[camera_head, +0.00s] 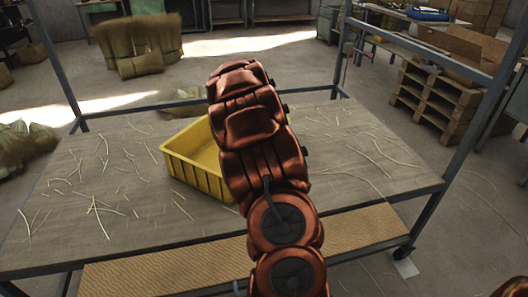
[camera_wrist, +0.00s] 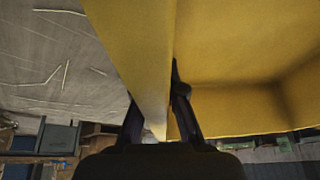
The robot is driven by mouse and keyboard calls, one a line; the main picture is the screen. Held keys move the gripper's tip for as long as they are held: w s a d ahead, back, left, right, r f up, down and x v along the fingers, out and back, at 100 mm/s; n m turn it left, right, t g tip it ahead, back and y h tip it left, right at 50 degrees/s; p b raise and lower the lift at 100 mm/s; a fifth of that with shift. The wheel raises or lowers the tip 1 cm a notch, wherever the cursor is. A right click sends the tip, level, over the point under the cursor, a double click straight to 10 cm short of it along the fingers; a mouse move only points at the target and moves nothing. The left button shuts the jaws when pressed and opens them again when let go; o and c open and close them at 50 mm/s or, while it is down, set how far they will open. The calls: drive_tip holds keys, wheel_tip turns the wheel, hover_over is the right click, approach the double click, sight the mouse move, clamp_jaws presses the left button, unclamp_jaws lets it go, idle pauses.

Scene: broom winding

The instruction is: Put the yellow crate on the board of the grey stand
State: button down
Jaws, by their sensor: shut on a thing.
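The yellow crate (camera_head: 200,160) is an open-topped box with ribbed sides. In the head view it appears over the grey-brown board (camera_head: 110,170) of the grey metal-framed stand, left of my arm, which hides its right part. I cannot tell whether its base touches the board. In the wrist view my gripper (camera_wrist: 158,105) is shut on the wall of the crate (camera_wrist: 230,50), one finger on the inside and one on the outside. The gripper is hidden behind my arm in the head view. The board also shows in the wrist view (camera_wrist: 50,60).
Loose straws (camera_head: 95,205) lie scattered over the board. Grey posts and rails (camera_head: 455,180) rise around the stand, and a lower shelf (camera_head: 150,270) runs along its near side. Broom bundles (camera_head: 140,45) stand behind it; wooden pallets (camera_head: 435,100) stand at right. The board's left and right parts hold only straws.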

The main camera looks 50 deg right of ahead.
drive_tip(key=c, duration=1.3)
unclamp_jaws()
drive_tip(key=shift+f, duration=0.1)
drive_tip(key=v, duration=1.2)
drive_tip(key=shift+p, duration=0.35)
